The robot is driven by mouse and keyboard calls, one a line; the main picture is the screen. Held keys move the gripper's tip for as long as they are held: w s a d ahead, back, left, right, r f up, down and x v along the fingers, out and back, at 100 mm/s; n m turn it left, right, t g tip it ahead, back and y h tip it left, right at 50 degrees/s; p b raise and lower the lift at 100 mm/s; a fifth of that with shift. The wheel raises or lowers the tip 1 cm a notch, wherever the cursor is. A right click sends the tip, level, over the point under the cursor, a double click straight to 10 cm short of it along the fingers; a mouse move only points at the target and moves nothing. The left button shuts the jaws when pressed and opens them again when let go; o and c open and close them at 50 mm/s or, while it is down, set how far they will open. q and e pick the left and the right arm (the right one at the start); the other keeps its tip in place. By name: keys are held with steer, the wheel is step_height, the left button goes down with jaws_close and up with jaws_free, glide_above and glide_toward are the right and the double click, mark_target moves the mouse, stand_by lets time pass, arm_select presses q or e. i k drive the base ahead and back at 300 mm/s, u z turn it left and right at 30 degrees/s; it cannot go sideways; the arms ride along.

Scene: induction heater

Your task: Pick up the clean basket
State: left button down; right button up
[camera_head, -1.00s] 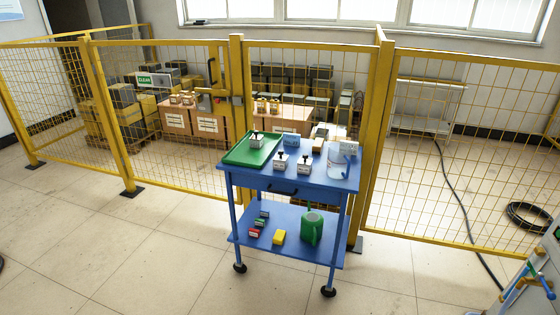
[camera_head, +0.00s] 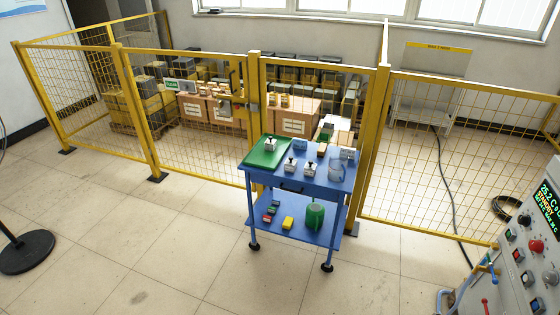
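I cannot make out a clean basket for certain. A green sign that seems to read CLEAN (camera_head: 179,85) shows behind the yellow fence, near the boxes. A blue trolley (camera_head: 325,181) stands in front of the fence. On its top lie a green tray (camera_head: 262,157) and several small blocks with black knobs. Its lower shelf holds a green can-like container (camera_head: 315,215), a yellow block (camera_head: 287,223) and small red, green and dark blocks. Neither of my grippers is in view.
A yellow mesh fence (camera_head: 150,110) crosses the room, with cardboard boxes (camera_head: 296,116) and stacked crates behind it. A control panel (camera_head: 530,245) with a lit display stands at the right. A round black stand base (camera_head: 26,251) is at the left. The floor between is open.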

mark_target(290, 164)
steer(key=u, duration=0.4)
steer(key=i, duration=2.15)
steer(key=z, duration=0.5)
